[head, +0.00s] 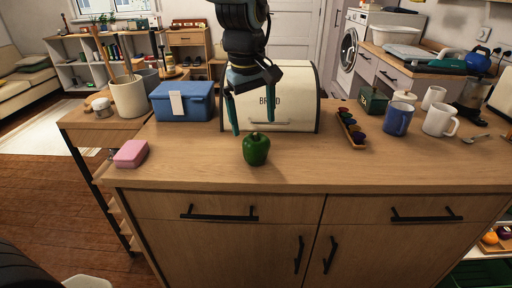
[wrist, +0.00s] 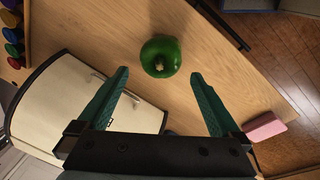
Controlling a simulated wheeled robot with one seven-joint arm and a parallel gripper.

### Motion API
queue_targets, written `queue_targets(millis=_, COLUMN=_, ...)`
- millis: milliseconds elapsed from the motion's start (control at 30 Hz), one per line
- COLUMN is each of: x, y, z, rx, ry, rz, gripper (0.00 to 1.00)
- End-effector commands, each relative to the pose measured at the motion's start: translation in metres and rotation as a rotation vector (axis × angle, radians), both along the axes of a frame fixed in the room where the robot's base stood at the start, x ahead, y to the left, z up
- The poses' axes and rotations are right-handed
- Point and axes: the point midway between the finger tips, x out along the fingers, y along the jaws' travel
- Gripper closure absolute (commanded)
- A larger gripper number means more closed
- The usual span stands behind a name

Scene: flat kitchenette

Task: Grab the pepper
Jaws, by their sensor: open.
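A green pepper (head: 256,149) stands on the wooden counter near its front edge, in the middle of the head view. In the wrist view the pepper (wrist: 161,56) lies ahead of the fingertips, between their lines. My gripper (head: 253,128) hangs above and behind the pepper, with its fingers pointing down. The gripper (wrist: 160,75) is open and nothing is between its teal fingers. No finger is seen touching the pepper, and it shows whole in the wrist view.
A cream bread box (head: 297,98) stands right behind my gripper. A blue box (head: 184,101) and a pink block (head: 131,153) are to the left. A narrow tray of coloured pods (head: 351,130) and mugs (head: 397,119) are to the right. The counter around the pepper is clear.

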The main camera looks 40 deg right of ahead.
Motion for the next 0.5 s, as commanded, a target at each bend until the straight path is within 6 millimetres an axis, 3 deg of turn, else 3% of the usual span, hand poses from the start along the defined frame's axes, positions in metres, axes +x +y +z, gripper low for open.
queue_targets(millis=167, x=0.0, y=-0.001, z=-0.011, rx=0.002, ry=0.001, rz=0.0, gripper=0.0)
queue_targets(millis=500, x=0.001, y=-0.006, z=-0.054, rx=0.002, ry=0.001, rz=0.0, gripper=0.0)
